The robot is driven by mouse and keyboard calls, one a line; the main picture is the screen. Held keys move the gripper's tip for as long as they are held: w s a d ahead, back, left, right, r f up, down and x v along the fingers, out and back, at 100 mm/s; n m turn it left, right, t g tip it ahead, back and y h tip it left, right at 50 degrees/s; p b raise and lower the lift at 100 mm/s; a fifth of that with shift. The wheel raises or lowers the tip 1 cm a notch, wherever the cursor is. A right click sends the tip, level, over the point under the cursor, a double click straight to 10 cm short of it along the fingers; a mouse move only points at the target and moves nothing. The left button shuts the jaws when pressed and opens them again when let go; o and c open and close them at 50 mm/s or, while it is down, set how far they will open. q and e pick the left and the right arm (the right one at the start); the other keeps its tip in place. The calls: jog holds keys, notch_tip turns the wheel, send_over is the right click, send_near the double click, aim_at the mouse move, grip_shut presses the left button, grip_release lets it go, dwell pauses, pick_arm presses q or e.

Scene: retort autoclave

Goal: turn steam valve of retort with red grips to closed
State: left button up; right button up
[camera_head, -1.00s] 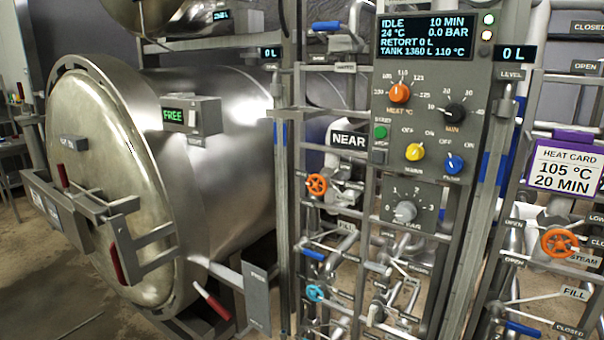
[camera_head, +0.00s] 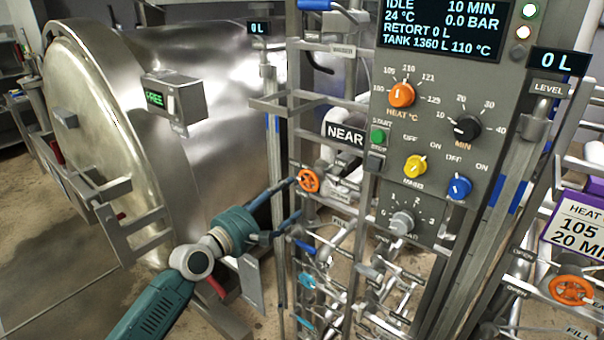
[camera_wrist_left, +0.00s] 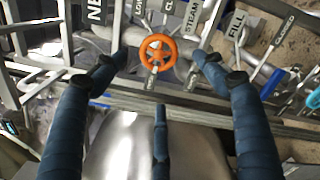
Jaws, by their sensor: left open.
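The near retort (camera_head: 215,95) is a large steel drum with a round door; a red grip (camera_head: 57,152) shows on its door bars. Its orange steam valve wheel (camera_head: 308,180) sits on the pipe rack to its right. My left gripper (camera_head: 292,198) is open and empty in front of that wheel, fingers pointing at it. In the left wrist view the orange wheel (camera_wrist_left: 158,52) appears between the two outer fingertips, a little beyond them. A STEAM label (camera_wrist_left: 192,15) is beside it. I cannot tell whether any finger touches the wheel. My right gripper is out of view.
A control panel (camera_head: 437,140) with knobs stands right of the wheel, under a display reading IDLE and 0.0 BAR. Blue-handled valves (camera_head: 303,246) and pipes lie below the wheel. Another orange wheel (camera_head: 571,290) is at far right, near a purple-edged heat card (camera_head: 575,225).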

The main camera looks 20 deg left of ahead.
aim_at(306, 183)
pick_arm(q)
jog(key=x, duration=0.5)
jog(key=shift+w+d+r, duration=0.1)
jog(key=shift+w, duration=0.15)
jog(key=x, duration=0.4)
jog(key=shift+s+f, duration=0.1)
jog(key=shift+f, duration=0.15)
jog(key=shift+w+d, duration=0.1)
jog(key=shift+w, duration=0.3)
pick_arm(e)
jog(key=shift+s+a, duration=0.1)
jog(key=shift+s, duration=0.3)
pick_arm(q)
jog(key=shift+s+d, duration=0.1)
jog(key=c, duration=1.2)
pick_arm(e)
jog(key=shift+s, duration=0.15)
